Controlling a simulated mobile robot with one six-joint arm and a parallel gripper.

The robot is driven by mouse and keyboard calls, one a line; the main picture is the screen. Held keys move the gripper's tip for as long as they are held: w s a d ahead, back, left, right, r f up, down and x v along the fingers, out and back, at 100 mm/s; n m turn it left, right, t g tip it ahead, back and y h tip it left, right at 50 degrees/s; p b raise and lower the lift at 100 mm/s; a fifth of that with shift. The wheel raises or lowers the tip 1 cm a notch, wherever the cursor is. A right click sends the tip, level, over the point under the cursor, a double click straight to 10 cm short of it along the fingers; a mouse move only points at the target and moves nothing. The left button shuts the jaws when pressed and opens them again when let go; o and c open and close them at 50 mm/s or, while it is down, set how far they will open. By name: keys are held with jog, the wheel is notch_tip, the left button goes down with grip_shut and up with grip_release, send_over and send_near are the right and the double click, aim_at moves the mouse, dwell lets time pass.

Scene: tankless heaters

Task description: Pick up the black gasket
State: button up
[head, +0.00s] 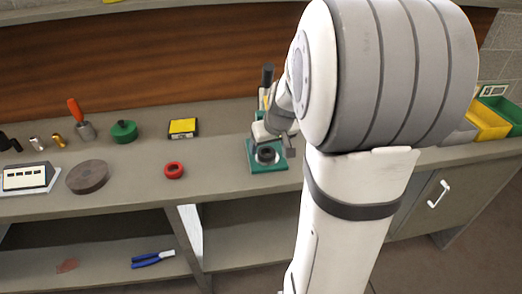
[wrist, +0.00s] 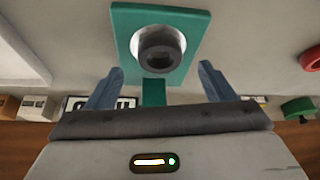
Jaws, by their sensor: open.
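The black gasket (head: 267,155) is a thick dark ring on the green base (head: 256,168) of a small bench press. In the wrist view the gasket (wrist: 160,50) sits on a pale round seat on the green plate (wrist: 125,22), with a dark centre. My gripper (wrist: 160,70) is open, its two blue-grey fingers on either side of the plate's near end. The gasket lies just beyond the fingertips, between their lines, and nothing is held. In the head view my arm and gripper partly cover the press.
A red ring (head: 174,170), a yellow-black box (head: 183,128), a green round part (head: 124,131) and a brown disc (head: 88,177) lie left on the bench. The press's black lever (head: 268,75) stands up behind the gripper. Yellow (head: 487,122) and green bins stand right.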

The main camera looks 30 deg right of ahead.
aim_at(267, 151)
jog(key=x, duration=0.3)
jog(key=shift+f, duration=0.15)
jog(key=shift+c, duration=0.3)
jog(key=c, duration=1.1)
